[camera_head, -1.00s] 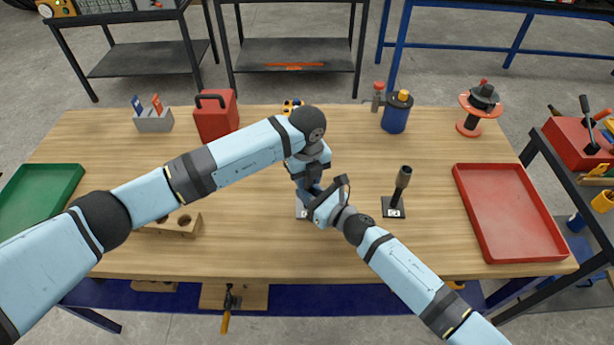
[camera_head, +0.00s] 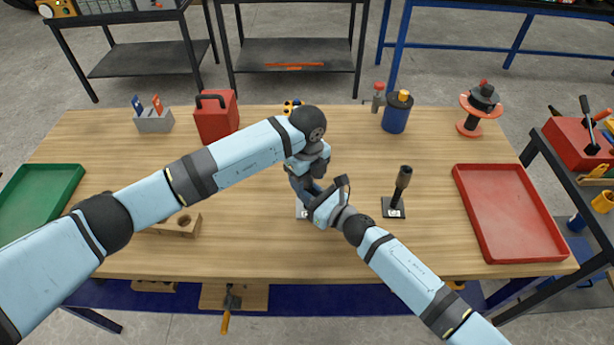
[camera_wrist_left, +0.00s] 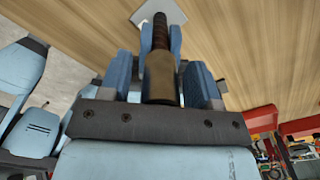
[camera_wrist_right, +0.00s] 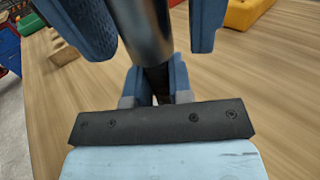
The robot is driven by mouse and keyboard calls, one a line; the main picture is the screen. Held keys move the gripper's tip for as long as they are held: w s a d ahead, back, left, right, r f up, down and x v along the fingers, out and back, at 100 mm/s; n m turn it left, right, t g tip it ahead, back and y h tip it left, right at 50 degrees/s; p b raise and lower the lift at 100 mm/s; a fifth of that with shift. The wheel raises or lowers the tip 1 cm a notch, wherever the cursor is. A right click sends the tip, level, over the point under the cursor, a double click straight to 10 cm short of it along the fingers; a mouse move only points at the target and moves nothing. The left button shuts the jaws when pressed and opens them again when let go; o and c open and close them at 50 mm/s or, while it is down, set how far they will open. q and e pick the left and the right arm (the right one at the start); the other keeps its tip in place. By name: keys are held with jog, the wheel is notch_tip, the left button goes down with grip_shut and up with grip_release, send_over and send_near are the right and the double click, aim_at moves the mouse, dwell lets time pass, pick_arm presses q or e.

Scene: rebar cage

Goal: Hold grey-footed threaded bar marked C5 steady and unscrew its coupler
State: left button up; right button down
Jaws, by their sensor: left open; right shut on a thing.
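The threaded bar (camera_wrist_right: 158,80) stands upright on a pale grey foot (camera_head: 301,211) at the middle of the bench, mostly hidden by my grippers in the head view. Its mark is not readable. Its coupler (camera_wrist_left: 160,76) is on the bar's upper end, and shows as a metallic cylinder in the right wrist view (camera_wrist_right: 145,28). My left gripper (camera_head: 306,182) is open, its fingers on both sides of the coupler with gaps. My right gripper (camera_head: 318,198) is shut on the bar below the coupler.
Another bar with a coupler (camera_head: 402,180) stands on a dark foot (camera_head: 393,208) just right of my right gripper. A red tray (camera_head: 510,212) lies at right, a green tray (camera_head: 38,205) at left. A wooden block (camera_head: 180,223) sits under my left arm. The front middle is clear.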

pick_arm(q)
notch_tip(320, 180, up, 4)
jog(key=shift+r, duration=0.2)
jog(key=shift+c, duration=0.4)
jog(key=m, duration=0.2)
jog(key=r+m, duration=0.1)
jog(key=m, duration=0.1)
jog(key=shift+m, duration=0.4)
jog(key=m, duration=0.2)
jog(key=r+m, duration=0.1)
jog(key=m, duration=0.5)
jog(key=shift+r, duration=0.35)
jog(key=m, duration=0.3)
jog(key=shift+r+m, duration=0.35)
jog(key=shift+m, duration=0.05)
jog(key=shift+f+m, duration=0.3)
jog(key=shift+f, duration=0.05)
notch_tip(320, 180, down, 7)
jog(key=shift+f, duration=0.15)
